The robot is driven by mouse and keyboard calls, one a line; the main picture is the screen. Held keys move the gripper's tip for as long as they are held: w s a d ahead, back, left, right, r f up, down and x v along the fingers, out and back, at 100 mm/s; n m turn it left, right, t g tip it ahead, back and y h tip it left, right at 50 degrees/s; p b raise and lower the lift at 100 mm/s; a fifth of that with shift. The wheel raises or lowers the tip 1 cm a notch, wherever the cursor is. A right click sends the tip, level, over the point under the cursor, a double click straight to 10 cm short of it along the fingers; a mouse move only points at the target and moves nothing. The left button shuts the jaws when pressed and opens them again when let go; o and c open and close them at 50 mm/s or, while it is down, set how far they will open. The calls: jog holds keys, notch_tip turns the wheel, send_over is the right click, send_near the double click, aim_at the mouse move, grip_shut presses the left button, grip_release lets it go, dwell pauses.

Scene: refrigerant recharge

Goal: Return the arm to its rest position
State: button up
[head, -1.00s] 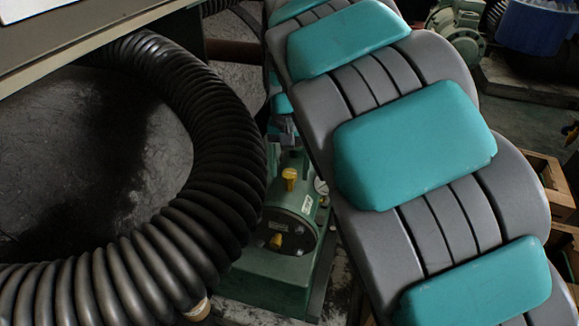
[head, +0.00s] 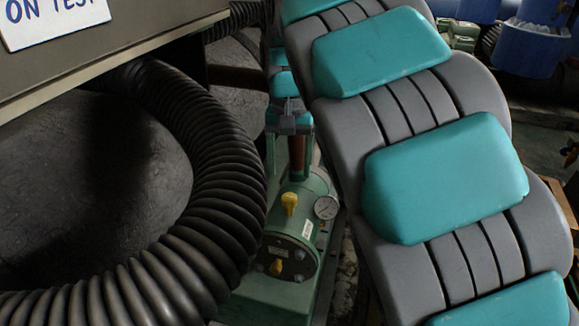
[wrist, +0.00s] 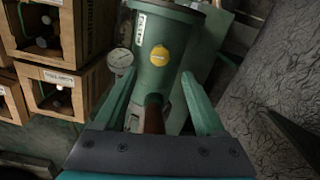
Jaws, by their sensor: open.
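My arm's teal and grey segments run down the right side of the head view. My gripper (head: 290,160) is open, beyond the arm and above the green machine (head: 295,225). In the wrist view, its two green fingers (wrist: 157,78) stand apart, with a brown cylinder (wrist: 153,115) showing between them. The brown cylinder (head: 297,150) also shows between the fingers in the head view. I cannot tell whether either finger touches it. The green machine body (wrist: 160,55) with a yellow cap lies beyond the fingertips in the wrist view.
A thick black ribbed hose (head: 225,180) curves close to the machine on the left. A pressure gauge (head: 326,207) sits on the machine's right. A grey cabinet edge (head: 120,55) juts in at upper left. Wooden crates (wrist: 50,90) stand left in the wrist view. Blue bins (head: 530,45) stand upper right.

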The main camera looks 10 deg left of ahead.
jog(key=s+d+f+m, duration=0.1)
jog(key=s+d+f, duration=0.1)
jog(key=s+d, duration=0.45)
jog(key=s+d+f, duration=0.1)
jog(key=s+d, duration=0.3)
jog(key=d, duration=0.5)
jog(key=s+d+f+g, duration=0.1)
jog(key=s+d+f, duration=0.2)
jog(key=s, duration=0.6)
jog(key=s+d+f+n, duration=0.1)
jog(key=s+d+f, duration=0.3)
jog(key=s+f, duration=0.2)
jog(key=s, duration=0.2)
jog(key=shift+s+g, duration=0.4)
jog(key=shift+d, duration=0.1)
jog(key=shift+c, duration=0.3)
